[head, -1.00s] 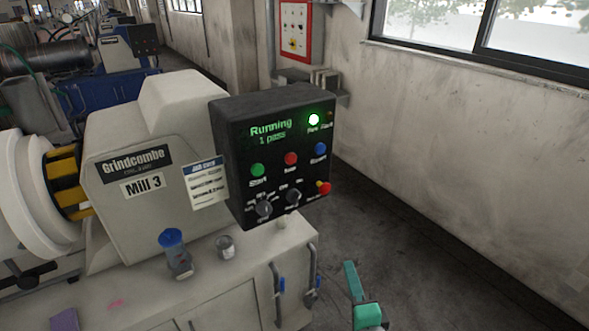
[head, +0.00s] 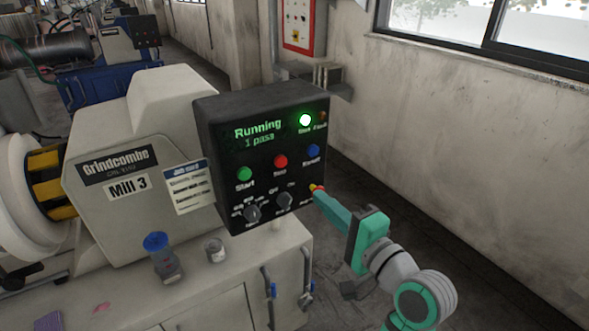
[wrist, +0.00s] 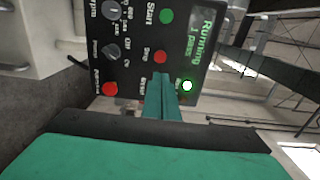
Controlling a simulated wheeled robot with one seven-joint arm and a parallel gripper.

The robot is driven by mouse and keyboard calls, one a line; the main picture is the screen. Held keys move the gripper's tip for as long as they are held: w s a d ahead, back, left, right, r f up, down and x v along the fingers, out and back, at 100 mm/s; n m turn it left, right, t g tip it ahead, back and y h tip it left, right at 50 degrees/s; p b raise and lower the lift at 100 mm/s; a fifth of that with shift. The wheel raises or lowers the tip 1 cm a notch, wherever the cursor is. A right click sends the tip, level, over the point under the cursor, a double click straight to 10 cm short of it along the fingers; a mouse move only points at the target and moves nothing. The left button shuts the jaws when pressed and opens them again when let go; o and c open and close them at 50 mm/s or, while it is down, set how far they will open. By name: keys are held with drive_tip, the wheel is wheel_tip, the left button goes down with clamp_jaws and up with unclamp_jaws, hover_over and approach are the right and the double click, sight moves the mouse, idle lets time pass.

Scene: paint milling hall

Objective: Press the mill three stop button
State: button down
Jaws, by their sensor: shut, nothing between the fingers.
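The Mill 3 control box (head: 225,150) is black, and its display reads "Running 1 pass". The red stop button (head: 280,161) sits between the green start button (head: 244,174) and the blue reset button (head: 313,151). In the wrist view the stop button (wrist: 159,57) shows just beyond my fingertips, and the blue button is hidden. My gripper (head: 320,194) is shut and empty, its teal fingers pointing at the panel's right side. In the head view it partly covers the red-and-yellow emergency button (head: 314,188). The fingers are clear of the stop button.
Two dark knobs (head: 253,214) are low on the panel. A job card (head: 188,186) hangs at its left. A green lamp (head: 305,120) is lit. Open floor lies to the right.

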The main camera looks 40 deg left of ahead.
drive_tip(key=shift+s+d, duration=0.1)
approach(283, 163)
drive_tip(key=x, duration=0.6)
drive_tip(key=shift+s+a+r, duration=0.1)
drive_tip(key=shift+s+a, duration=0.1)
drive_tip(key=shift+w, duration=0.15)
drive_tip(key=shift+w, duration=0.1)
